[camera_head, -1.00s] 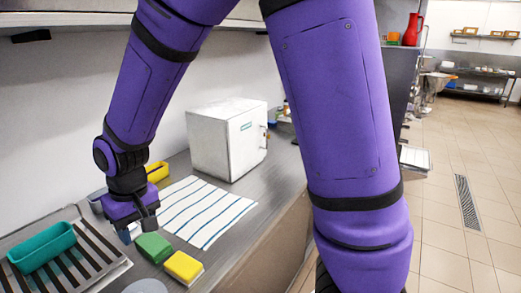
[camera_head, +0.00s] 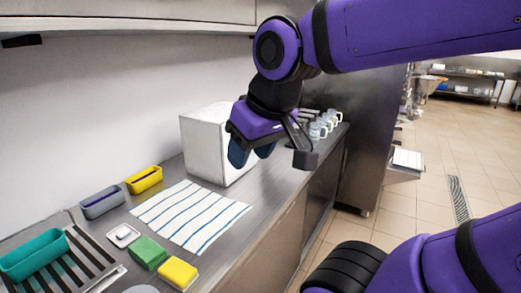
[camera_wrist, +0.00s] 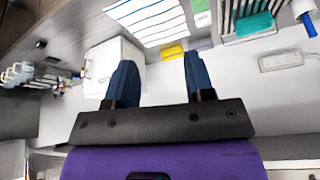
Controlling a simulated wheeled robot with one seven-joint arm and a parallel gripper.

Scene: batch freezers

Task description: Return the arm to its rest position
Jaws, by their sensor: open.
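My purple arm reaches in from the right in the head view and bends down to my gripper (camera_head: 252,155). The gripper hangs in the air in front of the white box-shaped appliance (camera_head: 200,145), hiding part of it. In the wrist view my gripper (camera_wrist: 155,80) shows two blue fingers spread apart with nothing between them. The white appliance (camera_wrist: 112,62) appears just beyond the left finger there.
The steel counter (camera_head: 235,245) bears a striped cloth (camera_head: 190,215), a green sponge (camera_head: 147,252), a yellow sponge (camera_head: 178,273), yellow (camera_head: 144,179) and grey (camera_head: 102,202) bins, and a teal bin (camera_head: 38,252) on a rack. Glass mugs (camera_head: 322,125) stand farther back.

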